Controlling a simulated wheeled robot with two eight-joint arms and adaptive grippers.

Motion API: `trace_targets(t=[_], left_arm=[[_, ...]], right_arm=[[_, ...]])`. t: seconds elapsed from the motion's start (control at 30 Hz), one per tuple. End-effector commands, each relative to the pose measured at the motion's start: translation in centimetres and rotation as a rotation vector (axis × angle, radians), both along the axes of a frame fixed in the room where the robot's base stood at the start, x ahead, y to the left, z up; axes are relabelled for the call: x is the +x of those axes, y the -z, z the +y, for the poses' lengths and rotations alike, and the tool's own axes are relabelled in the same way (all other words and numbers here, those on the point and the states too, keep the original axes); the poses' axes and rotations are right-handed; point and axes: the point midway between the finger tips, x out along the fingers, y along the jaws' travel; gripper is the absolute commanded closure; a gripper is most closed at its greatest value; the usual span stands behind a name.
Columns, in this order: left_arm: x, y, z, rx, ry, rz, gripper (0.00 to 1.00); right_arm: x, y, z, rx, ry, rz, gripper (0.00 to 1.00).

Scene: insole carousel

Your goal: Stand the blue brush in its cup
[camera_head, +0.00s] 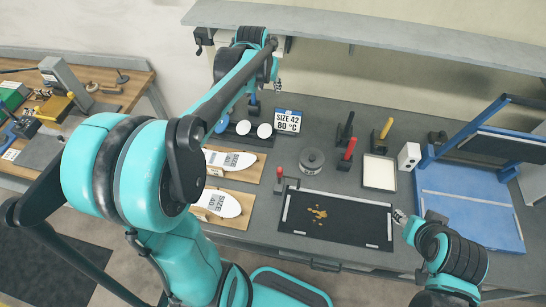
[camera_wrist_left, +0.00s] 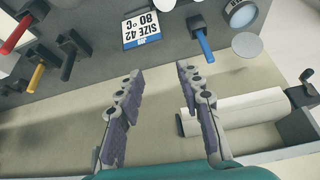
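The blue brush (camera_wrist_left: 204,44) shows in the left wrist view with its blue handle rising from a dark cup (camera_wrist_left: 195,20). It appears to stand upright there, though its lower end is hidden. In the head view its blue handle (camera_head: 254,98) shows small, left of the sign. My left gripper (camera_wrist_left: 160,72) is open and empty, apart from the brush and near the back edge of the table; in the head view it is mostly hidden by its arm (camera_head: 278,84). My right gripper (camera_head: 400,216) is low over the table's right part; its fingers are too small to read.
A sign (camera_head: 288,121) stands right of the brush. Red (camera_head: 349,149) and yellow (camera_head: 386,128) handles stand farther right. White discs (camera_head: 264,131), insoles on boards (camera_head: 228,159), a black mat (camera_head: 336,230) and a blue press (camera_head: 460,205) take up the table. A shelf (camera_head: 370,30) runs behind.

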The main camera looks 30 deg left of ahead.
Motion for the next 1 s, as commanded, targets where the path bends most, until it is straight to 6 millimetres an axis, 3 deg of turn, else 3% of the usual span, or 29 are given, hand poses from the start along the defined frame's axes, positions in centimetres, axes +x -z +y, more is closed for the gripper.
trace_targets(t=[0.03, 0.2, 0.4, 0.5, 0.7, 1.0], left_arm=[[-2.4, -0.8, -2.0, 0.003, 0.018, -0.011, 0.64], [-10.1, -1.7, -7.1, 0.007, 0.065, -0.056, 0.64], [-18.4, 0.3, -11.2, 0.008, 0.117, -0.105, 0.64], [-21.2, 1.7, -12.4, 0.006, 0.135, -0.124, 0.64], [-23.6, 3.4, -13.3, 0.003, 0.153, -0.143, 0.64], [-23.7, 3.5, -13.3, 0.003, 0.154, -0.144, 0.64]], right_arm=[[0.0, 0.0, 0.0, 0.000, 0.000, 0.000, 0.59], [0.0, 0.0, 0.0, 0.000, 0.000, 0.000, 0.59], [0.0, 0.0, 0.0, 0.000, 0.000, 0.000, 0.59], [0.0, 0.0, 0.0, 0.000, 0.000, 0.000, 0.59], [0.0, 0.0, 0.0, 0.000, 0.000, 0.000, 0.59], [0.0, 0.0, 0.0, 0.000, 0.000, 0.000, 0.59]])
